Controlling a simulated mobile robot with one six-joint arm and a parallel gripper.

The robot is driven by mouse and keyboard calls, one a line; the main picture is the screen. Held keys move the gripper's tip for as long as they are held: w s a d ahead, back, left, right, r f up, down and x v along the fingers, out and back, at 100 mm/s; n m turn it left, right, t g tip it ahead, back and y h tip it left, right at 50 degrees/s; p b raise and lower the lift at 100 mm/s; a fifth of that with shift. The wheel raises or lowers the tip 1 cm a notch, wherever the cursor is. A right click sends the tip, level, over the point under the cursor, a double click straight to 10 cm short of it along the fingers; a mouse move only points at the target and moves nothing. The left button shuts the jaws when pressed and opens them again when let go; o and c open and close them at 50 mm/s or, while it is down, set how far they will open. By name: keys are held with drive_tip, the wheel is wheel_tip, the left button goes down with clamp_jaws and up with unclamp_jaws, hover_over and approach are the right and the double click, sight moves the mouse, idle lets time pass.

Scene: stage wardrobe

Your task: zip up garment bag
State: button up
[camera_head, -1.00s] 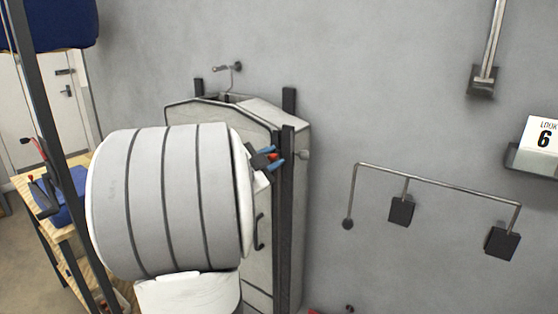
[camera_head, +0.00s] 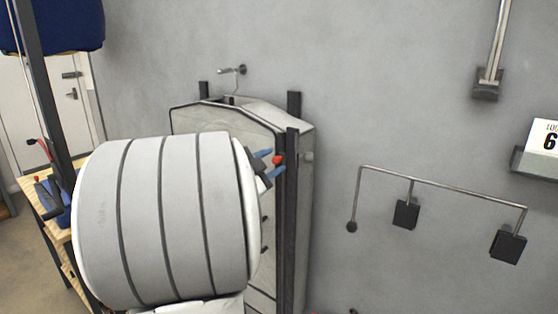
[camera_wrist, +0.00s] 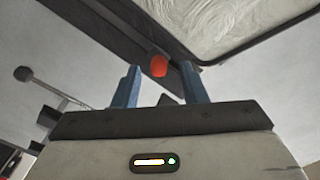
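The garment bag (camera_head: 205,118) is a tall grey case with dark edge strips, upright against the wall below a hook (camera_head: 236,70). A small orange-red knob (camera_head: 278,160), seemingly the zip pull, shows at the bag's right front edge and also in the wrist view (camera_wrist: 158,66). My gripper (camera_head: 268,165) has blue fingertips at that edge. In the wrist view my gripper (camera_wrist: 160,85) is open, with the knob between the fingers' lines, near or just beyond their tips. I cannot tell whether they touch. My arm hides much of the bag's front.
A bent metal rail with dark pads (camera_head: 405,214) is on the wall to the right. A calendar (camera_head: 543,136) sits in a wall holder at the far right. A wooden shelf unit (camera_head: 40,200) stands at the left. The wall between bag and rail is clear.

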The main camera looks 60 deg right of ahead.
drive_tip(key=a, duration=0.5)
drive_tip(key=shift+w, duration=0.4)
drive_tip(key=shift+w, duration=0.1)
